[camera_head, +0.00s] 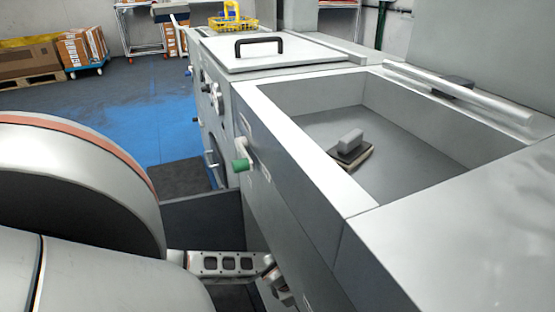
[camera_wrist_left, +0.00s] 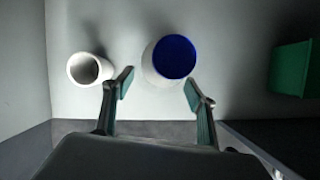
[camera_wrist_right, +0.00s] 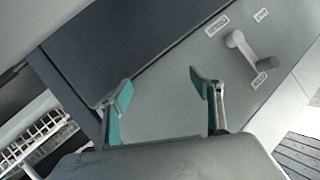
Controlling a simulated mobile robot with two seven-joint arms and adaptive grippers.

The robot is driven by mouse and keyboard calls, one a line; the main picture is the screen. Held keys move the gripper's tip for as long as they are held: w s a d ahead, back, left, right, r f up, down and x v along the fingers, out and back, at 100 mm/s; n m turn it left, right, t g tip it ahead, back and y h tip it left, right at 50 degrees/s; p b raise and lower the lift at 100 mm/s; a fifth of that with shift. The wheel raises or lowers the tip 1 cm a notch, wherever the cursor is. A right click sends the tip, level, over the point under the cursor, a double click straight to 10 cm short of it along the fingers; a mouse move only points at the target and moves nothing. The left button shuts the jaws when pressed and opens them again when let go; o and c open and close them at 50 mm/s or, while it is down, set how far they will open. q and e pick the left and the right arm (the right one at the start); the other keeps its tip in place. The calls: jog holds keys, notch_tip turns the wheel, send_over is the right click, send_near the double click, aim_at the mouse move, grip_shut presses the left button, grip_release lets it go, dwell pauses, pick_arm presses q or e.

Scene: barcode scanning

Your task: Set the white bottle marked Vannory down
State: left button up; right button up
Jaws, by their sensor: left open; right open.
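In the left wrist view a white bottle with a blue top (camera_wrist_left: 172,58) stands on a pale surface. No marking on it can be read, so I cannot tell if it is the Vannory one. My left gripper (camera_wrist_left: 158,88) is open, with its fingertips to either side of the bottle's near edge and no clear grip on it. My right gripper (camera_wrist_right: 158,82) is open and empty in front of a grey machine panel in the right wrist view.
A white cup-like cylinder (camera_wrist_left: 88,68) stands left of the bottle, and a green box (camera_wrist_left: 291,68) is at the right. A panel lever (camera_wrist_right: 247,50) is near my right gripper. The head view shows a sunken basin (camera_head: 420,130) with a grey block (camera_head: 350,147).

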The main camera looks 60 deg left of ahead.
pick_arm(q)
jog(key=s+a+p, duration=0.2)
jog(key=s, duration=0.7)
jog(key=shift+a, duration=0.15)
pick_arm(e)
jog(key=d+n, duration=0.2)
jog(key=shift+w+d+r+n, duration=0.2)
jog(key=shift+w+n, duration=0.1)
jog(key=shift+w, duration=0.1)
